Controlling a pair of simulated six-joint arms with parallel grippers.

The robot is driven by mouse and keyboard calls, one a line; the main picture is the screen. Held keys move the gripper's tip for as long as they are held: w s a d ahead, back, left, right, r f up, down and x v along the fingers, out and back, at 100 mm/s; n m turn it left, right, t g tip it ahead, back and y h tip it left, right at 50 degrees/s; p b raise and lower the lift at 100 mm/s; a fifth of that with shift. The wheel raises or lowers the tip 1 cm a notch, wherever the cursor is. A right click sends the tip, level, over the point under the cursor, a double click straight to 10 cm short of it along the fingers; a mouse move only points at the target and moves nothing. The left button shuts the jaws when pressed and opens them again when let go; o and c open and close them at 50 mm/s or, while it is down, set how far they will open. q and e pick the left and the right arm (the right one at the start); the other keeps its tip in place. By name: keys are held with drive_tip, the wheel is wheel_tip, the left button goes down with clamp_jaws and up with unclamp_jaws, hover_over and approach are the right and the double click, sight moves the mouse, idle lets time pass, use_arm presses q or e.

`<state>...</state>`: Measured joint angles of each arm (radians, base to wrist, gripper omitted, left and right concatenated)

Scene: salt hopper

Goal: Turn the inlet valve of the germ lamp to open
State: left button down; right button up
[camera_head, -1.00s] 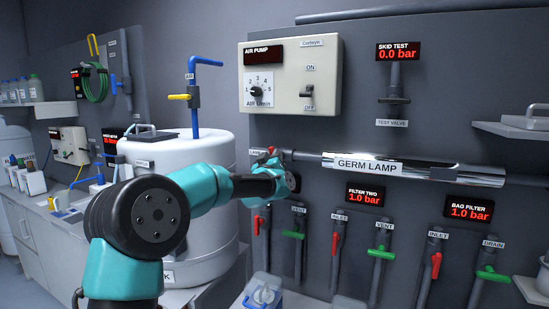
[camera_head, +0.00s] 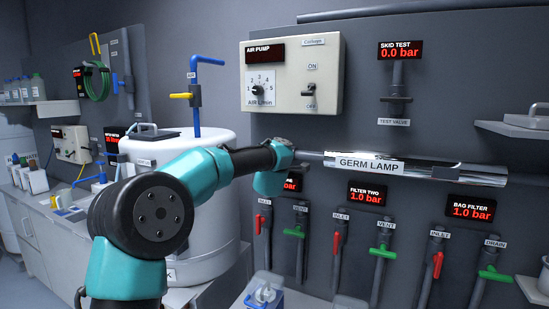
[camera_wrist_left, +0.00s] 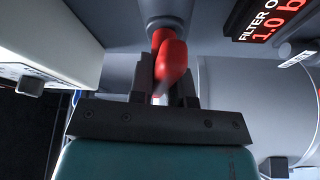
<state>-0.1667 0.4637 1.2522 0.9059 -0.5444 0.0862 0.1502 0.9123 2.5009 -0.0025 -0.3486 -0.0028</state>
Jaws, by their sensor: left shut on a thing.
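The germ lamp (camera_head: 480,178) is a shiny horizontal tube on the grey wall panel, with a white name label. Its pipe runs left to my left arm's wrist, which hides the inlet valve in the head view. In the left wrist view, the red inlet valve handle (camera_wrist_left: 172,62) sits between the two dark fingers of my left gripper (camera_wrist_left: 163,88), which is shut on it. The handle points toward the wrist camera, below a grey pipe. My right gripper is in neither view.
The air pump box (camera_head: 292,75) is just above my left wrist. Below are red and green valve handles, including a filter two inlet (camera_head: 337,243) and a bag filter inlet (camera_head: 438,264). A white tank (camera_head: 215,150) stands behind my left arm.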

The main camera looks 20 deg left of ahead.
use_arm(q)
drive_tip(key=shift+n+g, duration=0.3)
drive_tip(key=shift+n, duration=0.9)
drive_tip(key=shift+f, duration=0.1)
drive_tip(key=c, duration=1.1)
unclamp_jaws()
drive_tip(key=shift+s, duration=0.15)
drive_tip(key=v, duration=1.7)
drive_tip(key=shift+s+r, duration=0.1)
drive_tip(key=shift+r, duration=0.1)
